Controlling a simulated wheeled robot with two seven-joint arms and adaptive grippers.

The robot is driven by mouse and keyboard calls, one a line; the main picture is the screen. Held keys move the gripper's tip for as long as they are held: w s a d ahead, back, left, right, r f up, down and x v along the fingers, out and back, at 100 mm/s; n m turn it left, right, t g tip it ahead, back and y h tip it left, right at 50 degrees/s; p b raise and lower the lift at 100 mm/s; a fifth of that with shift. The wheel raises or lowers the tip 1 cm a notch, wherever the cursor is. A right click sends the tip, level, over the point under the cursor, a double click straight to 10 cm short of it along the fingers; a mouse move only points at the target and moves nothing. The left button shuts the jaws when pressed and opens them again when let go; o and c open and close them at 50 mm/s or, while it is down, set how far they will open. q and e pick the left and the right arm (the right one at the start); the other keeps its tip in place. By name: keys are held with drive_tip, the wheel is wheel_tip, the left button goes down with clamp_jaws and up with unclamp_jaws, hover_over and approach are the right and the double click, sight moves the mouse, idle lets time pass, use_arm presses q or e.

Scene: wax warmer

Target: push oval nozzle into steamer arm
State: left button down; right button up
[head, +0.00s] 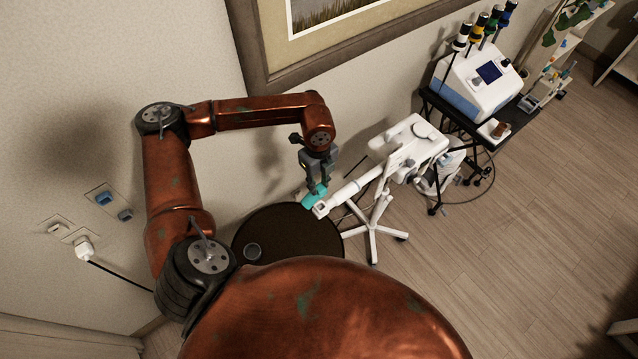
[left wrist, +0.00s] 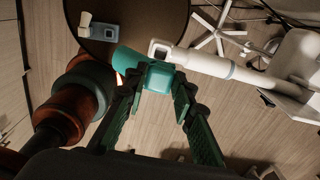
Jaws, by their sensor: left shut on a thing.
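The oval nozzle is teal; it shows in the head view (head: 313,197) and in the left wrist view (left wrist: 130,60). My left gripper (head: 315,183) points down and is shut on the nozzle; its green fingers (left wrist: 156,88) flank the nozzle's squarish end in the left wrist view. The white steamer arm (head: 350,191) reaches left from the steamer, and its end with a squarish opening (left wrist: 160,47) lies right beside the nozzle. I cannot tell whether the nozzle touches the arm's end. My right gripper is not in view.
The white steamer body (head: 410,140) stands on a wheeled base to the right. Behind it a black cart (head: 436,106) carries a white machine (head: 478,82).

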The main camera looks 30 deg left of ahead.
use_arm(q)
drive_tip(key=shift+w+f+b, duration=0.1)
drive_tip(key=shift+f+b, duration=2.35)
drive_tip(key=shift+f, duration=0.5)
drive_tip(key=shift+r, duration=0.15)
drive_tip(key=shift+f+b, duration=1.7)
drive_tip(key=c, duration=1.5)
unclamp_jaws()
drive_tip(key=shift+c, duration=0.2)
drive_tip(key=shift+o, duration=1.4)
